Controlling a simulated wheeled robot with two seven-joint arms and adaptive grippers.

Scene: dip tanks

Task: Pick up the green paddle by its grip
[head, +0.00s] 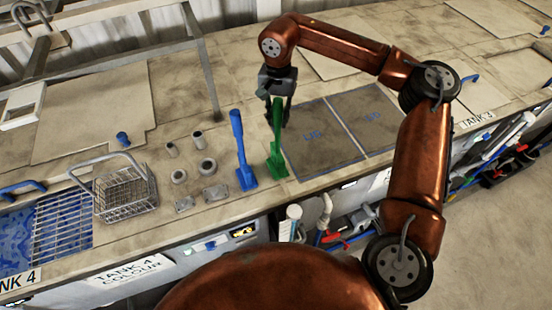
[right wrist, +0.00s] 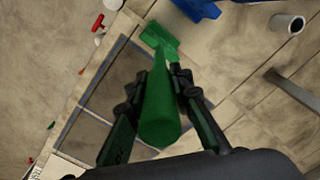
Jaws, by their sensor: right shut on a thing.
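The green paddle (head: 277,140) stands upright on the bench, its wide foot at the bottom and its grip at the top. My right gripper (head: 277,101) is around the upper part of the grip and shut on it. In the right wrist view the green paddle (right wrist: 160,95) runs between the two dark fingers (right wrist: 163,90), its end toward the camera and its foot beyond. The foot appears to be at the bench surface; I cannot tell whether it touches. My left gripper is not in view.
A blue paddle (head: 239,150) stands just left of the green one. Grey lids marked in blue (head: 322,140) lie to the right. A wire basket (head: 125,190), small metal rings (head: 207,166) and a blue knob (head: 123,139) are at the left. A metal frame post (head: 197,60) rises behind.

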